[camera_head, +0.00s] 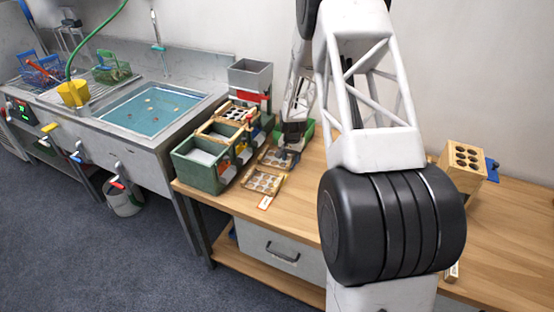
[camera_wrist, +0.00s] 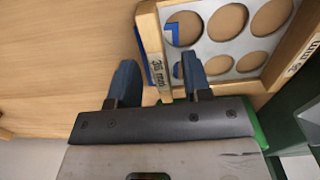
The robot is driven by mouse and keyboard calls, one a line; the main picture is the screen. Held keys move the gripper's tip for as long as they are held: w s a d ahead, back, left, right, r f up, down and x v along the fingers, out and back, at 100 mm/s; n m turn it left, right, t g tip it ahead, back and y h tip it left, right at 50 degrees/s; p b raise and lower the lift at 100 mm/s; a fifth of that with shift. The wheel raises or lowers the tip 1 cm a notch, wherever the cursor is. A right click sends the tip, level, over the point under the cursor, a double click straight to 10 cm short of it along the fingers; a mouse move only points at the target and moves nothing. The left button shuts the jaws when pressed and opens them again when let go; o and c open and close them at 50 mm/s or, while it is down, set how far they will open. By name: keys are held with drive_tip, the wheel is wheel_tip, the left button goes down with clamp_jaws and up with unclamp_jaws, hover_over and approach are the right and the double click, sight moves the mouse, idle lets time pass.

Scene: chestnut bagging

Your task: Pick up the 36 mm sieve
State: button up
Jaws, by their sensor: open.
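The 36 mm sieve (camera_wrist: 150,35) has a pale wooden frame around a grey plate with large round holes. Its near-left rail carries a label that reads "36 mm". My gripper (camera_wrist: 158,62) is open, and its two blue fingers appear on either side of that rail, one outside the frame and one over the plate. I cannot tell whether they touch the wood. In the head view my gripper (camera_head: 289,152) is low at the bench among the sieves, and it partly hides the sieve there (camera_head: 270,160).
Another sieve (camera_head: 262,181) lies nearer the bench front. Green bins (camera_head: 200,167) stand to the left, with a grey bin (camera_head: 250,76) behind. The wooden bench top (camera_head: 300,200) has clear room in front.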

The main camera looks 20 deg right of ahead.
clamp_jaws()
drive_tip(key=shift+r, duration=0.1)
drive_tip(key=shift+r, duration=0.7)
wheel_tip(320, 180, up, 2)
drive_tip(key=s+a, duration=0.1)
drive_tip(key=s, duration=0.4)
drive_tip(key=s+a+r, duration=0.1)
drive_tip(key=s, duration=0.4)
drive_tip(key=s+a, duration=0.1)
drive_tip(key=s, duration=0.4)
drive_tip(key=shift+s+a+r, duration=0.25)
drive_tip(key=shift+a, duration=0.1)
